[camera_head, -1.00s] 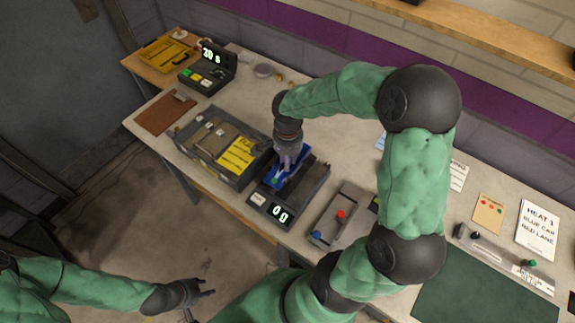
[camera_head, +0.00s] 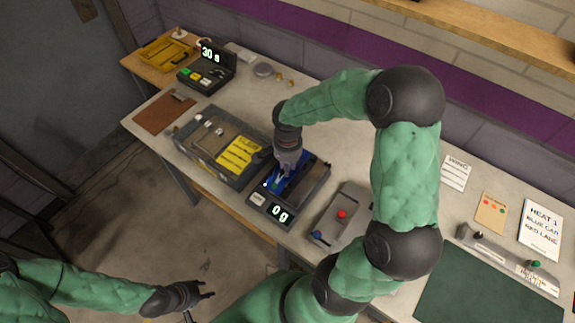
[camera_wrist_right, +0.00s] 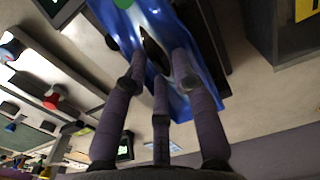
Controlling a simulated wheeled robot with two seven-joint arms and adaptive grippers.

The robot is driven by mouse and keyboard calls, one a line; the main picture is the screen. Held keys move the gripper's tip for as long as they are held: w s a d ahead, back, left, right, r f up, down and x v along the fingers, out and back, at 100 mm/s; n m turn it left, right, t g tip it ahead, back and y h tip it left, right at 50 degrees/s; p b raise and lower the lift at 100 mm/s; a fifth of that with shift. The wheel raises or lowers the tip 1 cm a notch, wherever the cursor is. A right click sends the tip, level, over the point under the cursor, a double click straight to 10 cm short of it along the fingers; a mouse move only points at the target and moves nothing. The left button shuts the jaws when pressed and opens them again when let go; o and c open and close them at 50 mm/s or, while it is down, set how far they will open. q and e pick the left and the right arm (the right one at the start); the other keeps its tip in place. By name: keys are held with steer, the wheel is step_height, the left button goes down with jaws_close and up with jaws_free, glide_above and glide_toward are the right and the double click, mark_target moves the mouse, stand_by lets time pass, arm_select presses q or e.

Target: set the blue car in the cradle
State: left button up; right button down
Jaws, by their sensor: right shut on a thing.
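The blue car (camera_head: 274,184) is in my right gripper (camera_head: 284,168), over the dark scale unit (camera_head: 312,190) in the middle of the bench. The gripper is shut on the car from above and hides much of it. In the right wrist view the blue car (camera_wrist_right: 186,82) lies between the fingers of the right gripper (camera_wrist_right: 157,75). The cradle cannot be made out clearly under the car, and I cannot tell whether the car touches it. The scale display (camera_head: 280,211) reads 0 g. My left gripper (camera_head: 207,292) is open and empty, away from the bench at lower left.
A dark box with a yellow label (camera_head: 240,152) stands close left of the scale. A grey block with red and blue knobs (camera_head: 340,215) stands to its right. A timer box (camera_head: 207,66), a brown mat (camera_head: 164,113) and a green mat (camera_head: 480,295) lie further out.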

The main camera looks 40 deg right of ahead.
steer(key=c, duration=1)
jaws_free()
steer(key=shift+r+p, duration=0.5)
steer(key=shift+p, duration=0.05)
step_height(320, 180, up, 12)
steer(key=shift+p, duration=1.05)
